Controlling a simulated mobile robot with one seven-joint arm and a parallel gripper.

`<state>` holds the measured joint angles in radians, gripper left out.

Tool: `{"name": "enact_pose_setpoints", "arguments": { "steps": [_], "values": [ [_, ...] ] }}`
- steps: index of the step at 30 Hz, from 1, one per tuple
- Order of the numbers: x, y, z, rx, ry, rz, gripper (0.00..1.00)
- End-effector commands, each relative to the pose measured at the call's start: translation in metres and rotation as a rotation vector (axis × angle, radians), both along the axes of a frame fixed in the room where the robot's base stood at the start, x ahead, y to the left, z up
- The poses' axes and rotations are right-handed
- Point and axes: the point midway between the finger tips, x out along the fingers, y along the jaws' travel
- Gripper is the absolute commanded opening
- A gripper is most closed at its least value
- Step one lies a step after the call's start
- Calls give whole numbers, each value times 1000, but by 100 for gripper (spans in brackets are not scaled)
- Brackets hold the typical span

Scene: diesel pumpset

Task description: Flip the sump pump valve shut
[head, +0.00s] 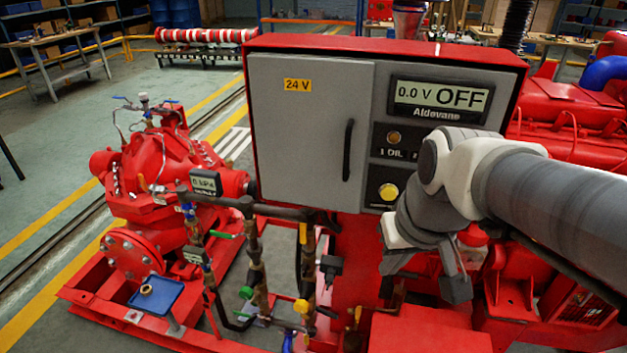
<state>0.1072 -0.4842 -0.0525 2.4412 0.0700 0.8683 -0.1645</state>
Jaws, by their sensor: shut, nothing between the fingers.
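Several small lever valves sit on the pipework left of and below the control panel. They include a green lever (222,235), a lower green handle (246,292), a yellow lever (303,233), a lower yellow handle (301,306) and a blue handle (287,342) at the bottom edge. No readable label tells which one is the sump pump valve, and their open or shut positions are unclear. My gripper (456,290) is shut and empty, pointing down in front of the red machinery, right of and apart from these valves.
The grey control panel (310,130) in its red housing reads 0.0 V OFF and stands behind my arm. A red pump (150,175) with a small kPa gauge (206,183) is at left. A blue tray (156,298) sits low in front. Dark pipes (258,260) crowd the valves.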

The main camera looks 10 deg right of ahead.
Motion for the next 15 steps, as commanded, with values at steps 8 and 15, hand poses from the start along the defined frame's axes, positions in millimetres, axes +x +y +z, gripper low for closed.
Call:
{"name": "enact_pose_setpoints", "arguments": {
  "steps": [8, 15],
  "values": [
    [18, -13, -72, 146, 170, -120, 0],
    [30, -16, -129, 331, 301, -276, 0]
  ]
}}
